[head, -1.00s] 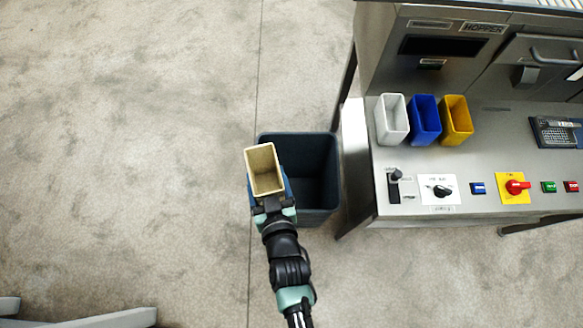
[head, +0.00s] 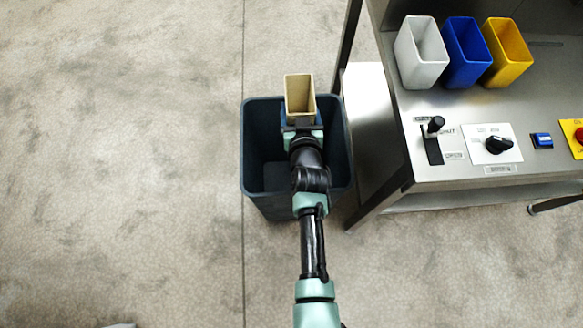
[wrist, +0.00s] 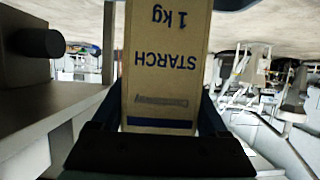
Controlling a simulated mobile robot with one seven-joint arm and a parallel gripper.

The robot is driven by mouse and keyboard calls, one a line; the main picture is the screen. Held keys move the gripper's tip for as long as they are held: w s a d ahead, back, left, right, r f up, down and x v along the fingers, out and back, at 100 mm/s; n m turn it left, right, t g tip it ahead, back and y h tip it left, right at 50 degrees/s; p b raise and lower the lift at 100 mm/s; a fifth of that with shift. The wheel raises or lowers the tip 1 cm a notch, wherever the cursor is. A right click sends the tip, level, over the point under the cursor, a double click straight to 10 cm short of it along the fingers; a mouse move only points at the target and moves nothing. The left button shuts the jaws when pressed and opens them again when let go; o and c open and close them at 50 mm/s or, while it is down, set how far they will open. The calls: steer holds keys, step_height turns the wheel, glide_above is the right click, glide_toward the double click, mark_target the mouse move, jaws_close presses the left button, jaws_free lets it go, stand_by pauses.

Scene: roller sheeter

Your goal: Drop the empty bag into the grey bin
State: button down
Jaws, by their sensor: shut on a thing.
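The bag (head: 299,93) is a tan, open-topped box-shaped pack, and its inside looks empty from above. In the wrist view the bag (wrist: 165,65) reads "STARCH 1 kg" upside down and fills the middle. My gripper (head: 302,122) is shut on the bag and holds it over the back part of the grey bin. The grey bin (head: 262,192) is a dark, open-topped bin on the floor, left of the steel machine. My arm hides part of its inside; the visible part of its bottom looks bare.
The steel machine table (head: 460,190) stands close on the bin's right. White (head: 421,55), blue (head: 467,55) and yellow (head: 507,55) containers stand on it, with a lever (head: 432,140) and a black knob (head: 498,145) in front. The floor to the left is clear.

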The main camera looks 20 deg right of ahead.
steer(key=shift+w+d+f, duration=0.1)
steer(key=shift+d+f, duration=0.05)
steer(key=shift+f, duration=0.2)
step_height(320, 180, down, 6)
steer(key=b, duration=0.5)
steer(key=shift+r, duration=0.2)
jaws_free()
steer(key=p+v, duration=0.3)
steer(key=v, duration=1)
steer(key=shift+p, duration=0.4)
